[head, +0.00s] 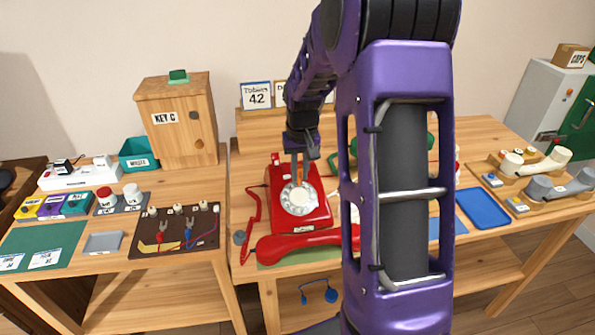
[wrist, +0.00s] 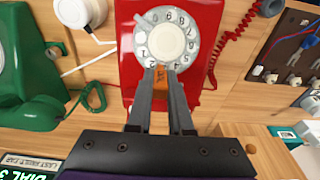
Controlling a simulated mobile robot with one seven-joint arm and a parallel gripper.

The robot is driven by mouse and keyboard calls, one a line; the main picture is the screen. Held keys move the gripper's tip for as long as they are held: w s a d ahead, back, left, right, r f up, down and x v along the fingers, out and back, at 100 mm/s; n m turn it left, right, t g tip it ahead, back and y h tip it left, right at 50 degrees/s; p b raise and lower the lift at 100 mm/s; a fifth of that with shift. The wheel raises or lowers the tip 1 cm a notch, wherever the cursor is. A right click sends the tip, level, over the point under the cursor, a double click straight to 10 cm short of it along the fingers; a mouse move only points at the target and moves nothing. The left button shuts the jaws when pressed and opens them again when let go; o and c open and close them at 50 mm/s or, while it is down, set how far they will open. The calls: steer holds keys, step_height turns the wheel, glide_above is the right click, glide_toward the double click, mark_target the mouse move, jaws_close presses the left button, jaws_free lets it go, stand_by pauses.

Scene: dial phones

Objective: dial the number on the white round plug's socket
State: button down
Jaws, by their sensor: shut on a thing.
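The red dial phone (head: 318,217) stands mid-table, its white-and-grey dial (head: 299,198) facing up; the dial also shows in the wrist view (wrist: 165,42). My gripper (head: 299,165) is shut on an orange stick (wrist: 166,76), its tip at the dial's edge; contact cannot be told. The red handset (head: 305,244) lies off the phone, in front of it. On the left table are a white socket strip (head: 75,178) with plugs and two round pieces (head: 118,197), one white and one red-topped. I cannot tell which is the white round plug, and no socket number is readable.
A wooden cabinet marked KEY C (head: 177,118) and a dark board with wires (head: 175,230) stand left. A "Tobias 42" card (head: 257,95) is at the back. A green phone (wrist: 22,75) stands beside the red one. A blue tray (head: 483,208) and handsets are right.

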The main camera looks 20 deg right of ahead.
steer(key=shift+s+d, duration=0.1)
steer(key=shift+d, duration=0.05)
steer(key=shift+s+d+f, duration=0.1)
steer(key=shift+s+d, duration=0.1)
steer(key=shift+d, duration=0.2)
steer(key=shift+s+d+f, duration=0.2)
steer(key=shift+s+d, duration=0.2)
steer(key=shift+s, duration=0.15)
stand_by(0.4)
steer(key=shift+s+d+f+b, duration=0.2)
steer(key=shift+s+d+b, duration=0.1)
steer(key=shift+s, duration=0.2)
steer(key=shift+s+a+f, duration=0.1)
